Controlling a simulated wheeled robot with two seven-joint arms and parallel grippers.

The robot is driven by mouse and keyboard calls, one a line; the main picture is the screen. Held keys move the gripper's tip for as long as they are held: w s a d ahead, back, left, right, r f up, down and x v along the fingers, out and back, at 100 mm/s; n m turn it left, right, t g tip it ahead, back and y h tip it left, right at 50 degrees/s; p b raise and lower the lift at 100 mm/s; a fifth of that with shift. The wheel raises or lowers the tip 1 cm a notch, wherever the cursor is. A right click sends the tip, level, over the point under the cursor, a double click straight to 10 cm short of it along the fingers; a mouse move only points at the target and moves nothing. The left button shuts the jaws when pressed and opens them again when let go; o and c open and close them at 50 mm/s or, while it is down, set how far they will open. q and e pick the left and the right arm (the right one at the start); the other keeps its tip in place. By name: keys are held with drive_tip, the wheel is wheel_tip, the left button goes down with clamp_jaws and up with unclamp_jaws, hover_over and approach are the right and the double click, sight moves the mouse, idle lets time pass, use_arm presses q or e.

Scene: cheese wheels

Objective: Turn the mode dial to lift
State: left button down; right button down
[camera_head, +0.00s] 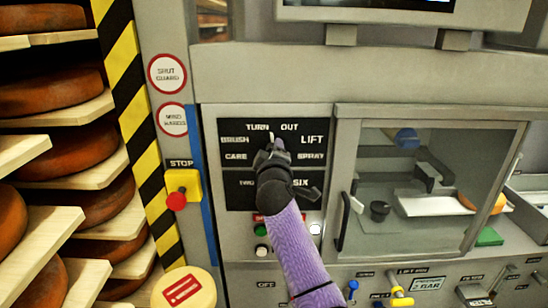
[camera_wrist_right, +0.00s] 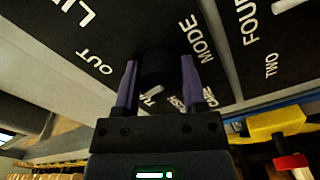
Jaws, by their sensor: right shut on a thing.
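The mode dial is a round black knob, clear in the right wrist view (camera_wrist_right: 157,68), on a black panel (camera_head: 232,126) labelled TURN, OUT, BRUSH, LIFT, CARE and SPRAY. My right gripper (camera_head: 276,147) is at the dial, with its purple fingers on both sides of the knob in the right wrist view (camera_wrist_right: 158,76), shut on it. The dial's white mark points towards TURN. In the head view my gripper hides most of the knob. The LIFT label (camera_head: 312,140) is to the right of the gripper. My left gripper is not in view.
A second selector (camera_head: 306,191) with TWO and SIX labels is just below right. A yellow stop box (camera_head: 183,186) with a red button is to the left. A glass-fronted chamber (camera_head: 430,125) is to the right. Shelves of cheese wheels (camera_head: 62,157) fill the left.

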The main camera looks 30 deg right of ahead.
drive_tip(key=m, duration=0.2)
drive_tip(key=m+b, duration=0.1)
drive_tip(key=m, duration=0.1)
drive_tip(key=shift+f+m, duration=0.2)
drive_tip(key=shift+m, duration=0.1)
drive_tip(key=m+b, duration=0.1)
drive_tip(key=m, duration=0.2)
drive_tip(key=shift+m, duration=0.3)
drive_tip(key=m, duration=0.3)
drive_tip(key=shift+m, duration=1.7)
drive_tip(key=shift+c, duration=0.9)
unclamp_jaws()
drive_tip(key=shift+r, duration=0.1)
